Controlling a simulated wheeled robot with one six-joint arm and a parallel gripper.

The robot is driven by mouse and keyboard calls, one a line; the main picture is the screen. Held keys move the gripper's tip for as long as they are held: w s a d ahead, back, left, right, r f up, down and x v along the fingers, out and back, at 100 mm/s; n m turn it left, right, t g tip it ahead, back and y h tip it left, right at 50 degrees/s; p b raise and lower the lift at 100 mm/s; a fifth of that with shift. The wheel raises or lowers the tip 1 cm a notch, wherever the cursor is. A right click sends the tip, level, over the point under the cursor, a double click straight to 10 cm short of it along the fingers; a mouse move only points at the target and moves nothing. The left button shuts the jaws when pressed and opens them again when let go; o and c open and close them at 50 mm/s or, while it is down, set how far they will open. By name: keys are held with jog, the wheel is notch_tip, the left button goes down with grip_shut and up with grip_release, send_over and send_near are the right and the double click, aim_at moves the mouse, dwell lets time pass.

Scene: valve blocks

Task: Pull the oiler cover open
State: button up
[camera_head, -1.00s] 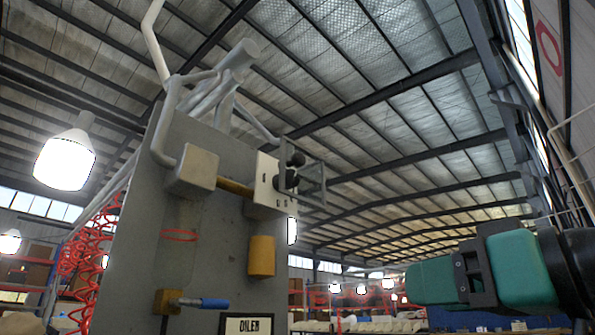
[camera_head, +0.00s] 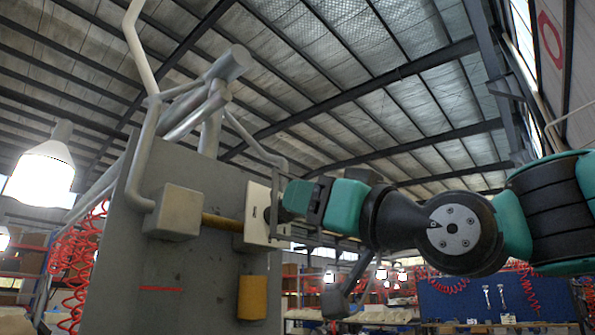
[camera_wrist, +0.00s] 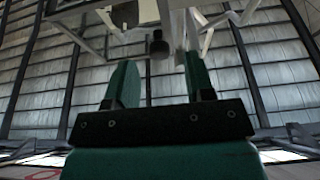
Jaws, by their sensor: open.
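A grey upright panel (camera_head: 130,270) bears a small box with a white plate (camera_head: 258,205) on its right side. I take this plate to be the oiler cover, though no label on it can be read. My gripper (camera_head: 290,196) is open in front of the plate, and its green fingers hide part of it. In the wrist view the two fingers (camera_wrist: 159,68) stand apart with nothing between them. A dark round knob (camera_wrist: 160,47) shows just beyond the gap between the fingertips, with a pale plate (camera_wrist: 202,20) near it. Contact cannot be told.
A grey block (camera_head: 173,211) joins the box by a brass rod (camera_head: 220,222). A yellow cylinder (camera_head: 252,297) sits below the box. Thick grey pipes (camera_head: 190,120) rise behind the panel. A thin metal frame beside the plate is partly behind my gripper.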

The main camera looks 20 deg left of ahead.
jog(key=shift+p+x, duration=0.65)
jog(key=shift+x, duration=0.85)
jog(key=shift+c, duration=0.2)
grip_shut()
jog(key=shift+d+f, duration=0.1)
jog(key=shift+d+b, duration=0.1)
jog(key=shift+b, duration=0.2)
